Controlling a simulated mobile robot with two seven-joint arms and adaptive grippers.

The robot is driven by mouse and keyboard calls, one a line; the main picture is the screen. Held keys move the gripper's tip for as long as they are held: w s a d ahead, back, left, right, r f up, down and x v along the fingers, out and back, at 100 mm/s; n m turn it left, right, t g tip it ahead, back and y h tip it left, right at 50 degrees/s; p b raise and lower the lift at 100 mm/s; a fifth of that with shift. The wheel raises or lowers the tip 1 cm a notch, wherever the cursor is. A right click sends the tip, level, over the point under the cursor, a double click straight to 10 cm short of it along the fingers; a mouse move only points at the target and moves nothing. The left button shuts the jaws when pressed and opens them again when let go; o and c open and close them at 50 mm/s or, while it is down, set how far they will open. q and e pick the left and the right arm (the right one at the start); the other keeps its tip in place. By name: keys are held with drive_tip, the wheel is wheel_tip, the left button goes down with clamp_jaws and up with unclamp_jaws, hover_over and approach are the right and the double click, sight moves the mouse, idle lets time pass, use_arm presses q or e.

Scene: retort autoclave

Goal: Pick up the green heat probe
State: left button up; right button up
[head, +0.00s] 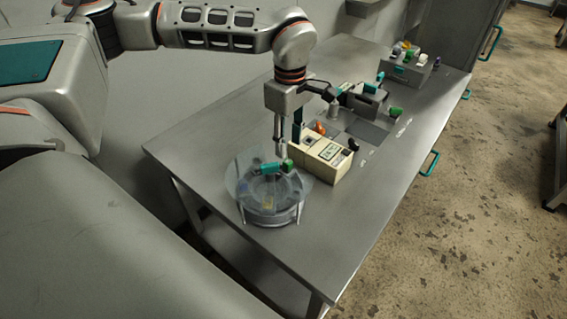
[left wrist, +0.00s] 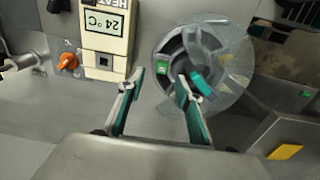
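My left gripper (head: 281,150) points down above a round, clear-topped carousel (head: 272,214) on the steel bench. In the left wrist view its two fingers (left wrist: 160,84) stand apart with nothing clearly between them. A green block (head: 288,165) and a teal block (head: 268,169) show at the carousel, close to the fingertips. In the left wrist view the green block (left wrist: 162,68) lies just beyond the gap, and the teal block (left wrist: 201,83) lies beside the right finger. I cannot tell contact, or which block is the heat probe. My right gripper is not in view.
Farther back are a grey device (head: 362,98), another green block (head: 396,112) and a grey rack (head: 406,73). The bench's front strip is clear.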

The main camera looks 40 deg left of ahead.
sight(288, 161)
use_arm(q)
drive_tip(key=f, duration=0.7)
drive_tip(key=shift+s, duration=0.2)
clamp_jaws()
